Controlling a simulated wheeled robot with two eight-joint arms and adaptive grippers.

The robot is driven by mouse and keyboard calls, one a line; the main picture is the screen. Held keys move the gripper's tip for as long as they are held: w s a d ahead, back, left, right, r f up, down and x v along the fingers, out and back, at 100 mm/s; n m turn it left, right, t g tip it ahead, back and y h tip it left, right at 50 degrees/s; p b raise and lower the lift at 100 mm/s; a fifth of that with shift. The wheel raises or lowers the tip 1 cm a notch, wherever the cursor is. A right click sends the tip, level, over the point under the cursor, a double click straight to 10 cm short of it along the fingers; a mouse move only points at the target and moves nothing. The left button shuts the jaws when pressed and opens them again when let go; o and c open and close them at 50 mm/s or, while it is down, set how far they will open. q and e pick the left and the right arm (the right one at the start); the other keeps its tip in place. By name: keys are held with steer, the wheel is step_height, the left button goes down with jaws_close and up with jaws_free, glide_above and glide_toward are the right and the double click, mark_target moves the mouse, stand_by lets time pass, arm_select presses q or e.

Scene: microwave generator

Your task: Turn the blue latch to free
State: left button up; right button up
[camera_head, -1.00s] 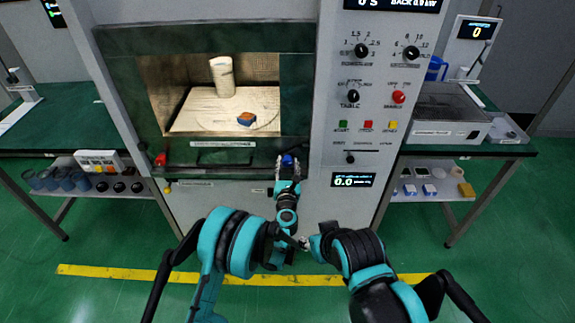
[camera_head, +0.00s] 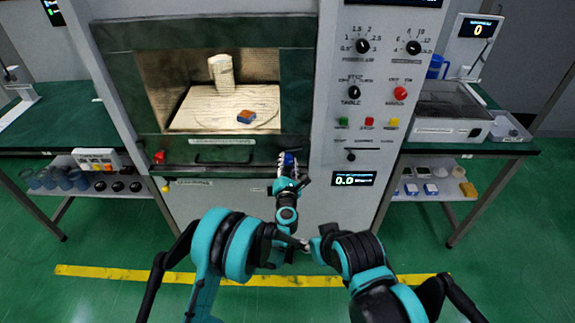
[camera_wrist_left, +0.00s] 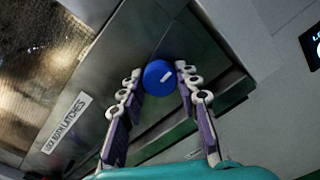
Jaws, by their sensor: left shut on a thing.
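The blue latch (camera_head: 289,159) is a round knob at the lower right corner of the green microwave door.
A red latch (camera_head: 159,157) sits at the door's lower left, with a door handle (camera_head: 222,157) between. A "LOCK BOTH LATCHES" label (camera_wrist_left: 67,122) is beside the knob. The control panel (camera_head: 372,75) is to the right. Behind the window are a white cylinder (camera_head: 222,72) and a small blue-orange block (camera_head: 246,116).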

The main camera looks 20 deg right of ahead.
arm_select(q)
steer(key=m+b, duration=0.1)
steer(key=m, duration=1.1)
steer(key=shift+m, duration=0.4)
stand_by(0.3)
steer(key=o, duration=1.2)
steer(key=shift+c, duration=0.2)
steer(key=shift+s, duration=0.1)
steer(key=v, duration=0.7)
steer(key=shift+s, duration=0.15)
